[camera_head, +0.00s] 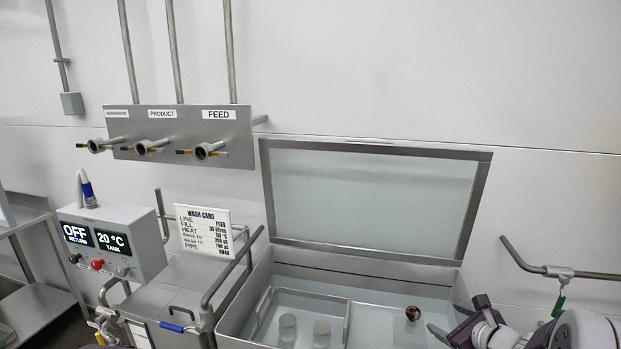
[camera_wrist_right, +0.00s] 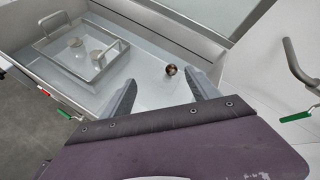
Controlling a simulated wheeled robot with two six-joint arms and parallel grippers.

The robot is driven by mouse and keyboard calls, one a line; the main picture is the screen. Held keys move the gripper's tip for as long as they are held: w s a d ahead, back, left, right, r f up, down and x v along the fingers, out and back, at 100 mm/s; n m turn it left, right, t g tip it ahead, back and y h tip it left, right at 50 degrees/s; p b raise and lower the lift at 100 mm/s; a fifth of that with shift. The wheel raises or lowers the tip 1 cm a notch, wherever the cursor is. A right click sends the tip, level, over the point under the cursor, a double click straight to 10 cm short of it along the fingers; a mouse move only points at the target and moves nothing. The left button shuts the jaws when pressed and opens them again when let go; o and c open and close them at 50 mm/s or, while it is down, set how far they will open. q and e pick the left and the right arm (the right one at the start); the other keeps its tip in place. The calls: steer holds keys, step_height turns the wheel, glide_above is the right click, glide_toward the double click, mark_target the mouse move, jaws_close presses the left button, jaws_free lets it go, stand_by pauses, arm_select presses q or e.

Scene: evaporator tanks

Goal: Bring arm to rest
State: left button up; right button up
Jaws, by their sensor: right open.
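My right gripper (camera_head: 452,322) is at the lower right of the head view, at the right side of an open steel tank (camera_head: 238,335). In the right wrist view the two grey fingers of this gripper (camera_wrist_right: 160,78) stand wide apart with nothing between them. A small dark round fitting (camera_head: 412,313) sits inside the tank. It also shows in the wrist view (camera_wrist_right: 171,70), beyond the fingertips and apart from them. My left gripper is not in view.
The tank's framed lid (camera_head: 375,258) stands open against the wall. A tray with two pale round pieces (camera_head: 287,321) sits in the tank's left part. A bent wall pipe with a green-handled valve (camera_head: 559,306) is close to my right arm. A control box (camera_head: 112,240) stands left.

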steer(key=s+a+f+n+g+y, duration=0.1)
steer(key=s+a+f+n+g, duration=0.2)
steer(key=a+n, duration=0.25)
steer(key=s+a+f+n+g+y, duration=0.2)
steer(key=s+a+n, duration=0.2)
steer(key=a+n, duration=0.15)
steer(key=s+a+f+n+g+h, duration=0.2)
steer(key=s+n, duration=0.3)
steer(key=n, duration=0.4)
steer(key=s+a+f+n+g+h, duration=0.2)
steer(key=s+n, duration=0.4)
steer(key=n, duration=0.2)
arm_select(q)
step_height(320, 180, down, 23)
steer(key=b, duration=2.3)
arm_select(e)
step_height(320, 180, down, 24)
steer(key=s+n+g, duration=0.1)
steer(key=s, duration=0.1)
arm_select(q)
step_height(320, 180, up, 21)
steer(key=p, duration=2.1)
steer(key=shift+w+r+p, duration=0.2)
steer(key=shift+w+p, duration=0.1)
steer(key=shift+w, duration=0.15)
arm_select(e)
step_height(320, 180, up, 22)
steer(key=shift+s+a+f, duration=0.2)
steer(key=shift+a, duration=0.05)
